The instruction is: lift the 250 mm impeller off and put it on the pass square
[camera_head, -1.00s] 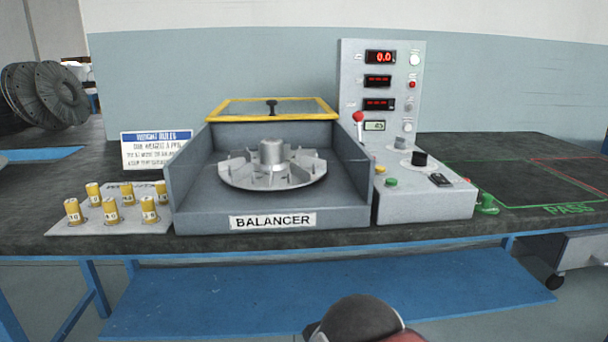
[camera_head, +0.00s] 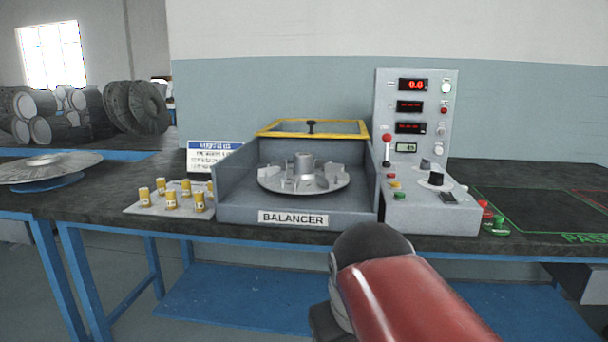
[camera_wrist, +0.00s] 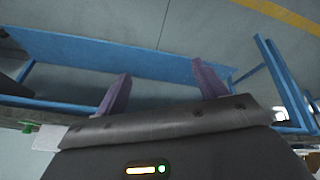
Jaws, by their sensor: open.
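The grey bladed impeller (camera_head: 304,180) sits flat in the open-topped balancer (camera_head: 230,200), with its hub pointing up. The yellow-framed lid (camera_head: 312,128) stands at the back, clear of the impeller. The pass square (camera_head: 535,215) is a green outline on the bench at the right, partly cut off by the picture edge; its visible part is empty. My gripper (camera_wrist: 160,90) shows in the wrist view with two purple fingers apart and nothing between them. It faces the blue lower shelf and floor, away from the impeller. The head view shows my arm but not the fingers.
A control panel (camera_head: 416,110) with red displays stands right of the balancer. Red and green buttons (camera_head: 496,226) sit beside the pass square. Several yellow weights (camera_head: 171,198) stand on a plate at the left. A large disc (camera_head: 50,170) lies on the far left bench.

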